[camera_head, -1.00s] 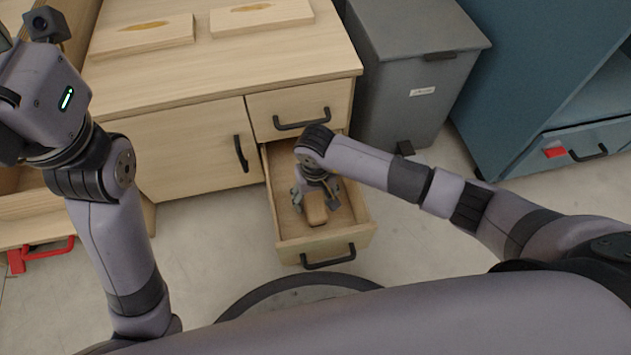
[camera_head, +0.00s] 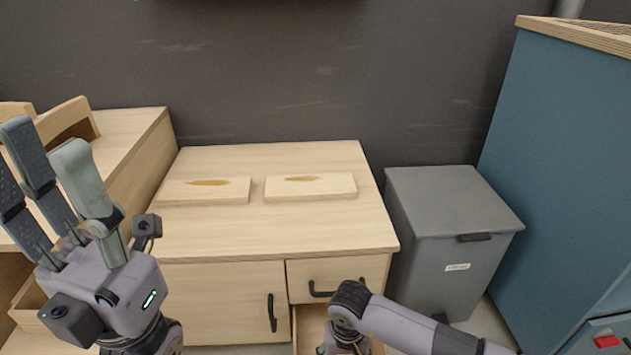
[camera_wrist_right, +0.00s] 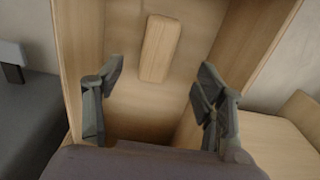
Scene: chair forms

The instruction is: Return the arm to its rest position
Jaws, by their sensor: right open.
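My right arm (camera_head: 400,322) comes in from the lower right in the head view and reaches down at the open drawer (camera_head: 309,325); its gripper is mostly cut off there by the bottom edge. In the right wrist view my right gripper (camera_wrist_right: 160,80) is open, with its two fingers well apart and nothing between them. A wooden block (camera_wrist_right: 161,48) lies on the drawer floor beyond the fingertips. My left gripper (camera_head: 55,165) is raised at the left of the head view, fingers up, spread and empty.
A wooden cabinet (camera_head: 290,228) carries two flat boards, (camera_head: 205,191) and (camera_head: 310,187). A grey bin (camera_head: 455,250) stands to its right, then a blue cabinet (camera_head: 570,170). Drawer walls (camera_wrist_right: 75,60) flank the right gripper closely. A dark wall closes the back.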

